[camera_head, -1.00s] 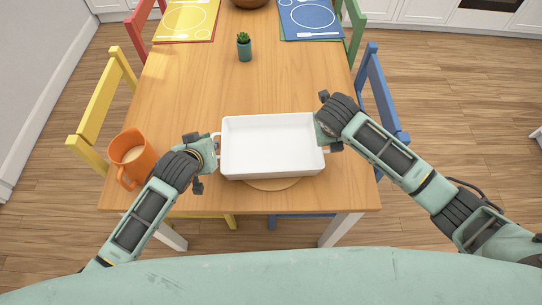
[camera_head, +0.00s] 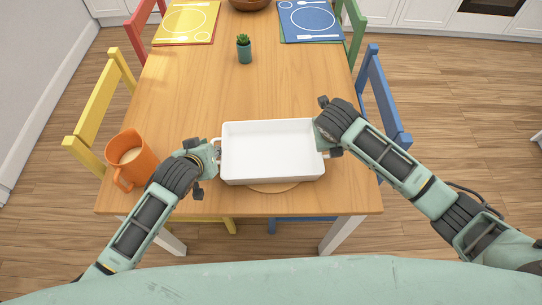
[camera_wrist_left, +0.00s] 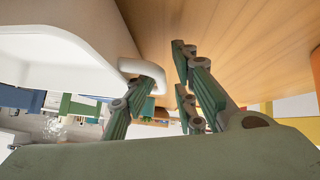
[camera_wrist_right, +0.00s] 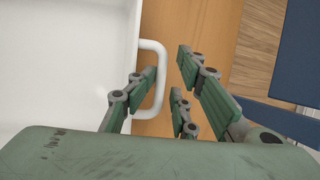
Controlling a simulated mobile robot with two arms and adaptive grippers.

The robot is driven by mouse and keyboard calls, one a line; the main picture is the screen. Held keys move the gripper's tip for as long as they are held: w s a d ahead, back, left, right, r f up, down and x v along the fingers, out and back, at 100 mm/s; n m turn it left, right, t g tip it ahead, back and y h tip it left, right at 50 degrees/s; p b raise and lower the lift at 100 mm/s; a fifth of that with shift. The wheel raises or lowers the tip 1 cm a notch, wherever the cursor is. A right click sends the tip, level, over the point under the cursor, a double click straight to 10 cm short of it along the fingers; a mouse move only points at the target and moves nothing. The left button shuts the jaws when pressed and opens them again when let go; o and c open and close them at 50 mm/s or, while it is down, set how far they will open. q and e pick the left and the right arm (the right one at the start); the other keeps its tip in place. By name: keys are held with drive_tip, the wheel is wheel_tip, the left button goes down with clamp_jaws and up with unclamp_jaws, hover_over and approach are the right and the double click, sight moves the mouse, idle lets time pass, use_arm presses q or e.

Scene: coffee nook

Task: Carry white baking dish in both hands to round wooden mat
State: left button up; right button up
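The white baking dish (camera_head: 272,152) is empty and upright over the round wooden mat (camera_head: 272,188), whose front edge shows below the dish. I cannot tell whether the dish touches the mat. My left gripper (camera_head: 214,153) is at the dish's left handle (camera_wrist_left: 128,68). In the left wrist view its fingers (camera_wrist_left: 164,78) are apart, one at the handle's loop and the others outside it. My right gripper (camera_head: 325,142) is at the right handle (camera_wrist_right: 158,75). In the right wrist view its fingers (camera_wrist_right: 168,75) are apart, one inside the loop, the others clear of the bar.
A small potted cactus (camera_head: 244,50) stands behind the dish. Yellow (camera_head: 187,22) and blue (camera_head: 310,20) placemats lie at the far end. Chairs line the table. The table's middle is clear.

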drive_tip(key=shift+d, duration=0.1)
use_arm(q)
drive_tip(key=v, duration=0.8)
use_arm(e)
drive_tip(key=v, duration=1.2)
use_arm(q)
drive_tip(key=shift+f, duration=0.1)
